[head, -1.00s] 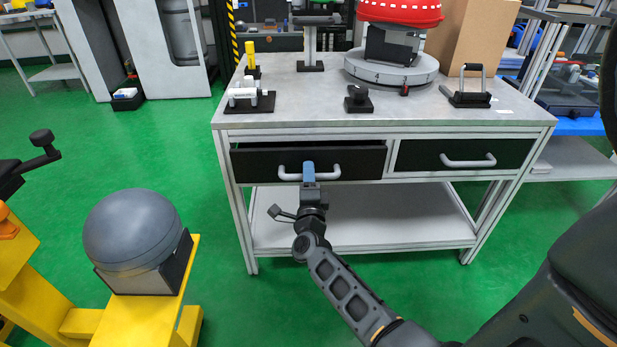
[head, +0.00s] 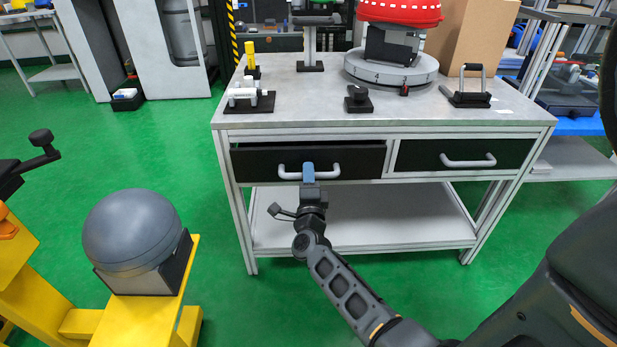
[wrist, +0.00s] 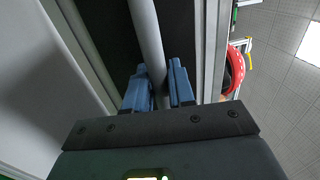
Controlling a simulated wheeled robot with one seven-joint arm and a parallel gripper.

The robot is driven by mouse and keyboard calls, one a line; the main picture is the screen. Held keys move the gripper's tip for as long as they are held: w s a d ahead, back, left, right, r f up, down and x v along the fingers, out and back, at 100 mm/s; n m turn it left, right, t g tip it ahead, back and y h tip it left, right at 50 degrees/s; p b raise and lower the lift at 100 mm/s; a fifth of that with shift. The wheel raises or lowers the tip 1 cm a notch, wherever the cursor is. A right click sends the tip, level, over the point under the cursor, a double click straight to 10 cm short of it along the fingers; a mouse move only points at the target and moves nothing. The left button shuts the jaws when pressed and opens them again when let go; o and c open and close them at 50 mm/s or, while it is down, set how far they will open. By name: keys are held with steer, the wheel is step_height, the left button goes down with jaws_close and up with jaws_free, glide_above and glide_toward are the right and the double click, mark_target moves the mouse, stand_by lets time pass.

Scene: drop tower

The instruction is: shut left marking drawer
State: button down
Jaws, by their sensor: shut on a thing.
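The left drawer (head: 250,163) has a black front with a light grey bar handle (head: 326,172). It sits under the workbench top and its front appears to stand slightly out from the frame, with a thin dark gap along its top. My gripper (head: 308,173) is at the middle of that handle. In the wrist view, the blue fingers (wrist: 160,88) are on both sides of the handle bar (wrist: 147,40), shut on it. The right drawer (head: 460,154) looks flush with the frame.
The workbench top (head: 310,108) carries fixtures and a red round-topped unit (head: 399,12). A lower shelf (head: 400,222) lies under the drawers. A yellow stand with a grey dome (head: 133,228) is at the left front. Green floor is clear between it and the bench.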

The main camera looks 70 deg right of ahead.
steer(key=shift+f+b+x, duration=0.15)
steer(key=shift+b+x, duration=0.1)
steer(key=shift+x, duration=0.65)
steer(key=shift+f+b+x, duration=0.2)
steer(key=shift+x, duration=0.7)
steer(key=c, duration=1.1)
jaws_free()
steer(key=shift+d, duration=0.15)
steer(key=v, duration=0.7)
steer(key=shift+a+p, duration=0.35)
steer(key=shift+p, duration=0.1)
steer(key=shift+f, duration=0.15)
